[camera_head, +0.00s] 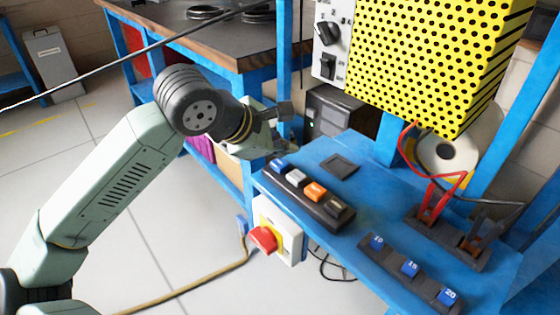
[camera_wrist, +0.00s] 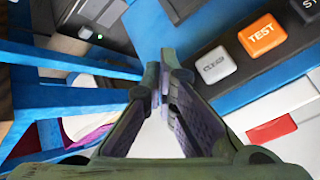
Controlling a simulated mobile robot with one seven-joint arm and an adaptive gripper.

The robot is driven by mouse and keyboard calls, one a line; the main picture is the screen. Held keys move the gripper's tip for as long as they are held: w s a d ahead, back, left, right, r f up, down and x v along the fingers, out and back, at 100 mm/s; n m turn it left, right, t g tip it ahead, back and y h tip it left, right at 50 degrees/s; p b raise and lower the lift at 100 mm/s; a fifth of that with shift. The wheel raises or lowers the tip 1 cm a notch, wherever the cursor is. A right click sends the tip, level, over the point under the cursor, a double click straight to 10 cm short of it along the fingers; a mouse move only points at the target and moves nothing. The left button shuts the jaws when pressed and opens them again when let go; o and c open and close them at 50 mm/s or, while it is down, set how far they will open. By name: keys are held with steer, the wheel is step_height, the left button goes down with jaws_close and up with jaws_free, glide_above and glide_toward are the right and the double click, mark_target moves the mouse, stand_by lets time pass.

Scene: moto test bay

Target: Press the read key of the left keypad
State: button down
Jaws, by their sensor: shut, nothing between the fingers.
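The left keypad (camera_head: 328,218) is a black strip on the blue bench, with a blue key (camera_head: 278,165), a white key (camera_head: 296,177), an orange key (camera_head: 315,190) and a dark key (camera_head: 340,208). In the wrist view the orange key (camera_wrist: 262,36) reads TEST. The white key (camera_wrist: 214,66) has lettering too faint to read, and the blue key is hidden there. I cannot make out which key reads "read". My gripper (camera_head: 289,146) is shut and empty, close to the blue-key end of the keypad. Its fingertips also show in the wrist view (camera_wrist: 163,94).
A second keypad (camera_head: 409,274) with blue numbered keys lies front right. A red switch (camera_head: 263,239) on a yellow and white box hangs at the bench front. A yellow perforated box (camera_head: 430,60) stands above the bench. Red cables (camera_head: 432,180) run to terminals at right.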

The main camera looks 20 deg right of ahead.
mark_target(282, 165)
steer(key=shift+f+b, duration=0.45)
steer(key=shift+b, duration=0.35)
steer(key=shift+f+b, duration=0.5)
steer(key=shift+b, duration=0.2)
stand_by(0.6)
steer(key=shift+r, duration=0.1)
steer(key=shift+r+p, duration=0.35)
steer(key=shift+r, duration=0.5)
steer(key=shift+r, duration=0.1)
steer(key=shift+r+p, duration=1.25)
steer(key=shift+r, duration=1.2)
